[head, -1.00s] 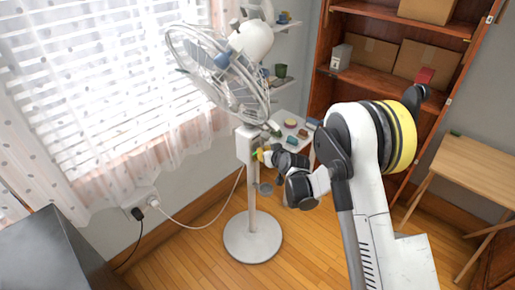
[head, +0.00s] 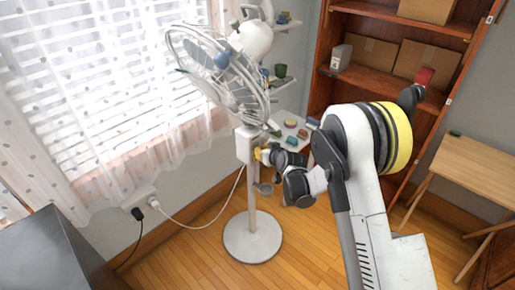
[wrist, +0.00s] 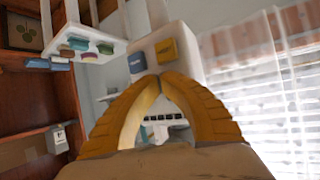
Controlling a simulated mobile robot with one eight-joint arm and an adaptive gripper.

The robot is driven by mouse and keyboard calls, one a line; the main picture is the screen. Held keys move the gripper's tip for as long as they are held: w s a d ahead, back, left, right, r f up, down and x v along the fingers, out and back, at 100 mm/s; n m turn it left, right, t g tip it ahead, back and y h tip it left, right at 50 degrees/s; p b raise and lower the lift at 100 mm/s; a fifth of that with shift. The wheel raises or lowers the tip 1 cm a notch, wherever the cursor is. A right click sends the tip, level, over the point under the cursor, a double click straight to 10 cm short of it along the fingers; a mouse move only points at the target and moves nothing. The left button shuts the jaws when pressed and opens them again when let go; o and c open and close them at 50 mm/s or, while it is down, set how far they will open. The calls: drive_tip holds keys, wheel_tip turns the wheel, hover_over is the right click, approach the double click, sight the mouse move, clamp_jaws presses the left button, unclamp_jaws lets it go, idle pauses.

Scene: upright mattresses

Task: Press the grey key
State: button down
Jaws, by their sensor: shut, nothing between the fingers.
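A white standing fan has a white control box (head: 245,145) on its pole, and the box also shows in the wrist view (wrist: 178,42). In the wrist view, the box face carries a blue key (wrist: 136,62) and a yellow key (wrist: 166,50). I cannot make out a grey key; my fingers cover the lower part of the face. My gripper (wrist: 158,79) has yellow fingers, shut and empty, with the tips together just below these two keys. In the head view, my gripper (head: 262,154) is right beside the box; whether it touches is unclear.
The fan's wire cage (head: 225,70) is above my gripper and its round base (head: 252,238) stands on the wood floor. A white shelf with several small items (head: 290,124) is close behind. A bookcase (head: 350,82) and a wooden table (head: 482,165) are to the right.

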drive_tip(key=shift+s+d, duration=0.55)
drive_tip(key=shift+d, duration=0.2)
drive_tip(key=s+d, duration=0.1)
drive_tip(key=d, duration=0.1)
drive_tip(key=s+d, duration=0.2)
idle(0.5)
idle(0.6)
